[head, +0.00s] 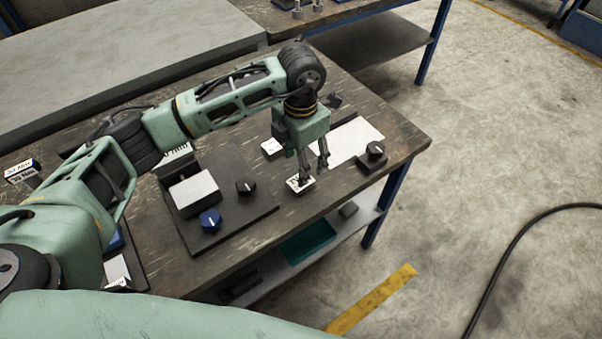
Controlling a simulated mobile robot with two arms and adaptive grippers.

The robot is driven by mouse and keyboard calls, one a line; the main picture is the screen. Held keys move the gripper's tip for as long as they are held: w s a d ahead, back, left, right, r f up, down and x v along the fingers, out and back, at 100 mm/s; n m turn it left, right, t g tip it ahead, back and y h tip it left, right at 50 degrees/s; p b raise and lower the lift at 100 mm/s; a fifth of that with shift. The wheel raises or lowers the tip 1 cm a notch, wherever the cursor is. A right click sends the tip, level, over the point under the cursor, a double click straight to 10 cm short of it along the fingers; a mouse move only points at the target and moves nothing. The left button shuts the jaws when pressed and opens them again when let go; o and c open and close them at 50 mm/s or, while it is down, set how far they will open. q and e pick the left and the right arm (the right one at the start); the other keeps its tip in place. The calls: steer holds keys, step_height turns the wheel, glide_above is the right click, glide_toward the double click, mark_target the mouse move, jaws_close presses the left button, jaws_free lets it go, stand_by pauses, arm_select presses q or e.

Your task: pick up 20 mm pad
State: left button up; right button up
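A small block with a white top and dark print (295,185) lies on the workbench near its front edge; its print is too small to read, so I cannot tell whether it is the 20 mm pad. My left gripper (314,174) points down at this block. Its two fingers are apart, and the nearer one overlaps the block's right side in the picture. I cannot tell whether it touches. Another small white-topped block (271,147) lies further back. Labelled blocks (20,171) stand at the far left. My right gripper is out of view.
A dark panel with a white plate (194,189), a blue knob (210,220) and a black knob (246,186) lies left of the gripper. A white sheet (345,141) and another black knob (375,151) lie to the right. A shelf with a teal tray (306,245) is below.

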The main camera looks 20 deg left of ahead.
arm_select(q)
steer(key=f, duration=0.1)
steer(key=s+f+p, duration=0.1)
steer(key=f, duration=0.1)
steer(key=shift+s+d, duration=0.15)
steer(key=shift+d, duration=0.05)
steer(key=shift+w+f+p, duration=0.2)
steer(key=shift+f+p, duration=0.2)
steer(key=shift+f, duration=1)
steer(key=shift+c, duration=1.4)
steer(key=c, duration=0.7)
steer(key=shift+r, duration=0.1)
jaws_close()
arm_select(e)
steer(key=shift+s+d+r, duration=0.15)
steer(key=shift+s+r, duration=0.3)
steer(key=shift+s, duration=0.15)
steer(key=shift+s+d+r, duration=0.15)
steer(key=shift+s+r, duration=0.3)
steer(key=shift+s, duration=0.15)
